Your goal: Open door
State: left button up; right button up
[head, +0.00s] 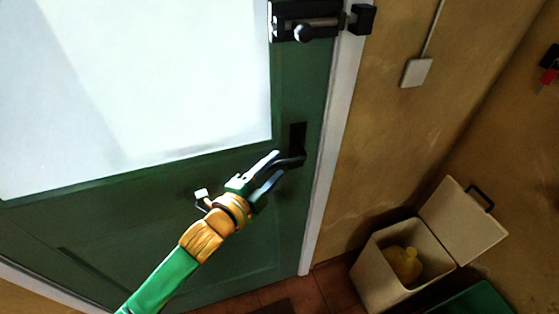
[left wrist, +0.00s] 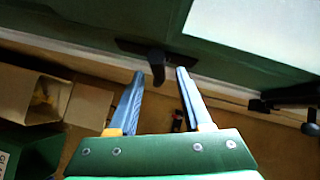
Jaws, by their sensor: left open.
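The green door (head: 305,95) has a large pale panel and appears shut against its white frame. Its black handle (head: 297,138) sits near the right edge, with a lever pointing left. My left gripper (head: 278,167) is open at the lever, its fingertips overlapping it in the head view. In the left wrist view, the dark lever (left wrist: 157,66) shows between the tips of my left gripper (left wrist: 160,73), with nothing clamped. I cannot tell whether the fingers touch it. A black bolt latch (head: 305,28) with a round knob is higher on the door. My right gripper is out of view.
An open cream bin (head: 385,268) with a yellow thing (head: 403,264) inside stands on the tiled floor, right of the door. A green box (head: 475,300) is beside it. A white switch (head: 416,72) is on the ochre wall.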

pick_arm(q)
jog(key=shift+x, duration=1.25)
grip_shut()
dwell(0.4)
